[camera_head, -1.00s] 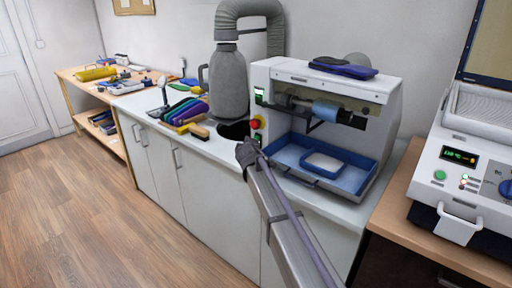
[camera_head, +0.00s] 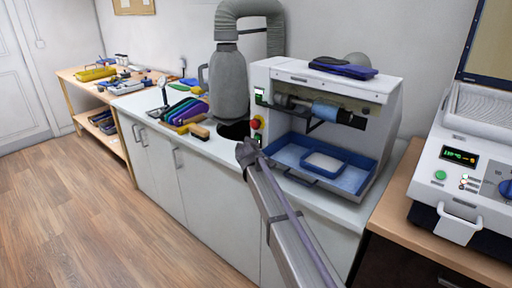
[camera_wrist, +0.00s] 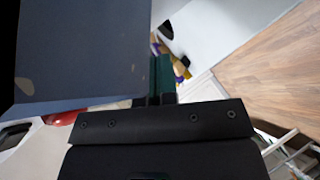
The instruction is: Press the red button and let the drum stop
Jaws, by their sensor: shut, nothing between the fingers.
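The grinding machine (camera_head: 385,95) stands on the white counter, and its light blue drum (camera_head: 325,110) lies across the upper opening. I cannot tell from these frames whether the drum turns. The red button (camera_head: 256,123) is a round knob on a yellow base at the machine's front left edge. My gripper (camera_head: 244,150) is shut and empty, just below and left of the red button in the head view; I see no clear contact. In the wrist view the dark closed fingers (camera_wrist: 162,80) point up, and a red shape (camera_wrist: 62,118) shows partly hidden at left.
A blue tray (camera_head: 365,173) sits under the drum. A grey dust bag and hose (camera_head: 229,85) stand behind my gripper. Insoles and brushes (camera_head: 185,112) lie on the counter at left. Another machine (camera_head: 440,165) stands at right. The floor at left is clear.

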